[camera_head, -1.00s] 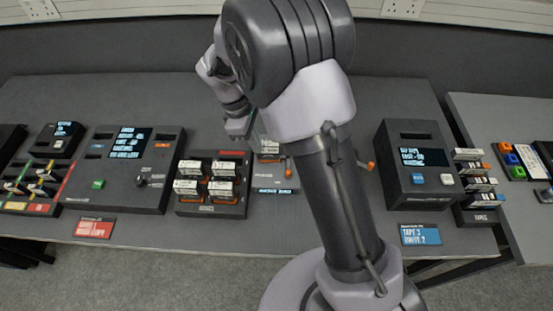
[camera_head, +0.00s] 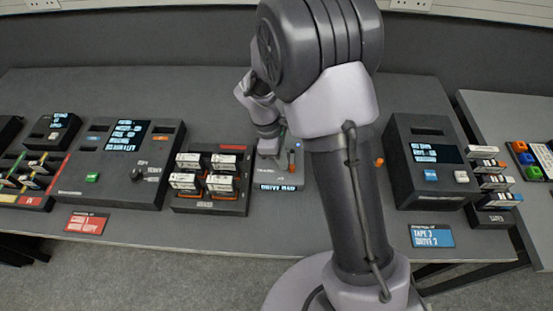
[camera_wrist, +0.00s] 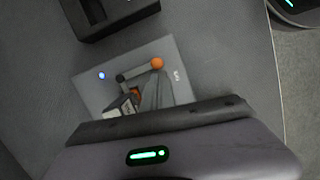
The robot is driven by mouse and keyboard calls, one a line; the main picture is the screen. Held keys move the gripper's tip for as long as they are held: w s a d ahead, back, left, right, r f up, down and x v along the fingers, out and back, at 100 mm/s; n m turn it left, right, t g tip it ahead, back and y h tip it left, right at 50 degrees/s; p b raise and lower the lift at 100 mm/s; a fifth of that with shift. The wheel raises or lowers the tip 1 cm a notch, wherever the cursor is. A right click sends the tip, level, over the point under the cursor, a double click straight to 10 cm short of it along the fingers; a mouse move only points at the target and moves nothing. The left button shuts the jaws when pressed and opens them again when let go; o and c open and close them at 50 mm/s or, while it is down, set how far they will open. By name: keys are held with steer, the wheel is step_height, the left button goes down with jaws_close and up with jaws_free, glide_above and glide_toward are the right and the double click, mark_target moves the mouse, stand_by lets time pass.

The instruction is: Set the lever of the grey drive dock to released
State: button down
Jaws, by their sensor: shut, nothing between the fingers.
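The grey drive dock (camera_head: 284,180) is a low flat unit on the bench, with a lit label on its front edge. It also shows in the wrist view (camera_wrist: 100,92). My gripper (camera_head: 268,148) is shut and empty over the dock, close to the lever; contact cannot be told.
A rack of white-labelled cartridges (camera_head: 208,185) stands close on the left, with a larger console (camera_head: 115,160) beyond it. A tall drive box (camera_head: 428,160) stands right of my arm. Another orange knob (camera_head: 379,162) shows beside my arm. The bench behind is clear.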

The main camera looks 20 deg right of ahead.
steer(key=shift+s+d+n+p, duration=0.2)
steer(key=shift+n+p, duration=0.2)
steer(key=shift+n, duration=0.1)
steer(key=shift+s+d+r+n+t+p, duration=0.2)
steer(key=shift+s+d+n+t+p, duration=0.15)
steer(key=shift+d+n+p, duration=0.45)
steer(key=n+p, duration=0.1)
steer(key=d+n+p, duration=0.1)
steer(key=n, duration=0.1)
steer(key=shift+s+d+t, duration=0.1)
steer(key=shift+s+t, duration=0.15)
steer(key=shift+s, duration=0.1)
steer(key=n, duration=0.1)
steer(key=d+n+p, duration=0.1)
steer(key=shift+d+n+t, duration=0.3)
steer(key=shift+n+t, duration=0.1)
steer(key=n, duration=0.1)
steer(key=d+n+p, duration=0.1)
steer(key=shift+d+f+n+t, duration=0.15)
steer(key=shift+d+n+t, duration=0.15)
steer(key=shift+w+d+p, duration=0.2)
steer(key=shift+d+p, duration=0.1)
steer(key=shift+d, duration=0.1)
